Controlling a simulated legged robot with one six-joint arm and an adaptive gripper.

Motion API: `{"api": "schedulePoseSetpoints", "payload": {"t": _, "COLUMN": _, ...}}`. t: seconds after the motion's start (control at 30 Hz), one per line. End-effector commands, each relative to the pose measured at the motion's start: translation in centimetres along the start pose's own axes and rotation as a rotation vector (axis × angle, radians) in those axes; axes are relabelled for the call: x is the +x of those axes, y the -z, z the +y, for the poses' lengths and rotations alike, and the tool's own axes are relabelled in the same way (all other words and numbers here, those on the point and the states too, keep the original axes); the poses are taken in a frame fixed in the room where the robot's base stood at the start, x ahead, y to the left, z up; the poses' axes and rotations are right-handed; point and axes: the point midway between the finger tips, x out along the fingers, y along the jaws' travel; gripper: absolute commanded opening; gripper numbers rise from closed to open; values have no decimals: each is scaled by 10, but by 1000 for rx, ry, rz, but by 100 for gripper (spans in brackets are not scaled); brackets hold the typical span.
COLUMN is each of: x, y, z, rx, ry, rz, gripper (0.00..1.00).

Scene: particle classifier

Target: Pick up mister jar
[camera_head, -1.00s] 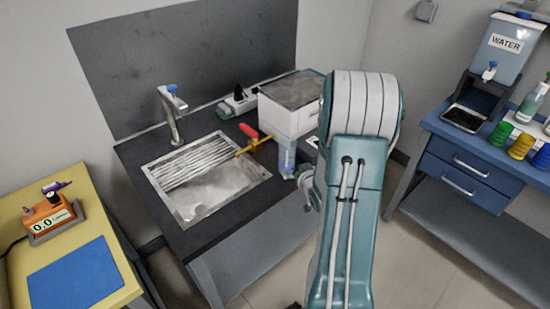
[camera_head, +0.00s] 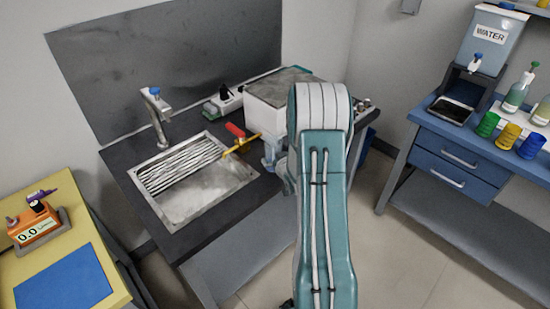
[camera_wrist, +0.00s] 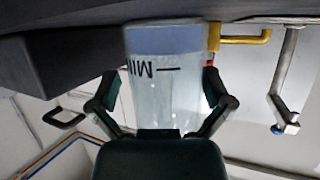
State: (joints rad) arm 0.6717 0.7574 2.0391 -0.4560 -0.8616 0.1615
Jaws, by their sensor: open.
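The mister jar (camera_wrist: 165,95) is a clear jar with a blue band and dark lettering, seen upside down in the wrist view. In the head view the mister jar (camera_head: 270,156) is a small bluish shape on the counter by the sink's right edge, partly hidden by my arm. My gripper (camera_wrist: 161,82) is open, with one dark finger on each side of the jar. The jar stands between the fingers; I cannot tell whether either finger touches it. In the head view my gripper is mostly hidden behind my arm.
The sink (camera_head: 195,205) with its tap (camera_head: 158,115) lies left of the jar. A yellow pipe with a red handle (camera_head: 235,130) and a white box (camera_head: 265,115) are close by. A blue drawer bench (camera_head: 470,160) stands at right, a yellow table (camera_head: 105,270) at left.

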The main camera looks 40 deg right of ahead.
Motion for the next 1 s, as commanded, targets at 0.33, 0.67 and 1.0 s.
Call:
{"api": "schedulePoseSetpoints", "payload": {"t": 0.33, "x": 0, "y": 0, "z": 0, "rx": -1, "ry": 0, "rz": 1, "gripper": 29}}
{"api": "schedulePoseSetpoints", "payload": {"t": 0.67, "x": -1, "y": 4, "z": 0, "rx": -1, "ry": 1, "rz": 2, "gripper": 29}}
{"api": "schedulePoseSetpoints", "payload": {"t": 1.0, "x": -11, "y": 27, "z": 0, "rx": -2, "ry": 2, "rz": 4, "gripper": 28}}
